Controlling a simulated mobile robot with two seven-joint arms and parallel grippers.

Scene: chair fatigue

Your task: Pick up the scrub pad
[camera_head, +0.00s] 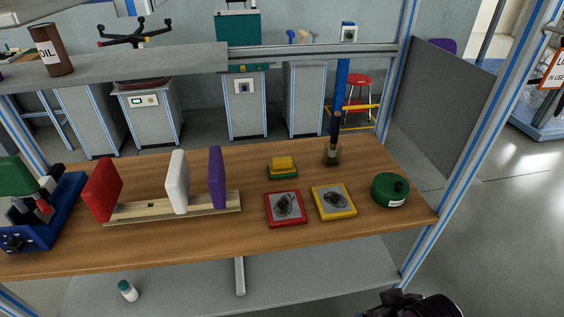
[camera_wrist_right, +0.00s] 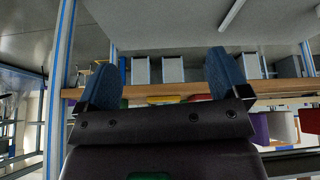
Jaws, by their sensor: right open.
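A small yellow-and-green block, which looks like the scrub pad (camera_head: 283,167), lies on the wooden table with its yellow part on top of the green. It is behind the red-framed and yellow-framed square plates. My right gripper (camera_wrist_right: 165,82) is open and empty in the right wrist view, its two blue fingertips wide apart. It faces the table edge from a distance. In the head view a dark part of my right arm shows at the bottom right, in front of the table and well away from the pad. My left gripper is not in view.
The table (camera_head: 330,238) also holds a red-framed plate (camera_head: 286,208), a yellow-framed plate (camera_head: 334,201), a green round container (camera_head: 390,190) and an upright dark-and-blue tool (camera_head: 337,125). Red, white and purple panels (camera_head: 216,178) stand on a wooden strip at left. A shelf (camera_head: 150,62) spans above.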

